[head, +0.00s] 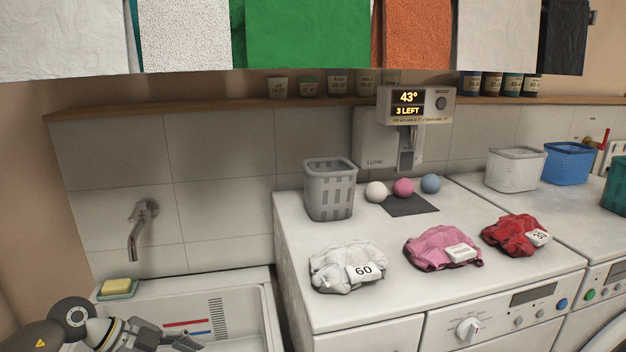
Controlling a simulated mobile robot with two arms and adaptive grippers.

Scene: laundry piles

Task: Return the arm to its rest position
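My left arm comes in at the bottom left, over the near left part of the sink. My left gripper (186,342) is a small dark shape at the bottom edge, mostly cut off, so I cannot tell whether it is open or shut. No laundry is visible at it. My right gripper is not in view. On the white machine top lie a white pile (347,266) with a tag reading 60, a pink pile (442,246) with a tag, and a red pile (513,234) with a tag that seems to read 30.
A grey basket (330,188) stands behind the white pile. White (515,168) and blue (568,162) baskets stand at the right. Three balls, including a pink one (403,187), sit below a dispenser (416,106). A tap (140,228) overhangs the sink (262,300). Cloths hang above.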

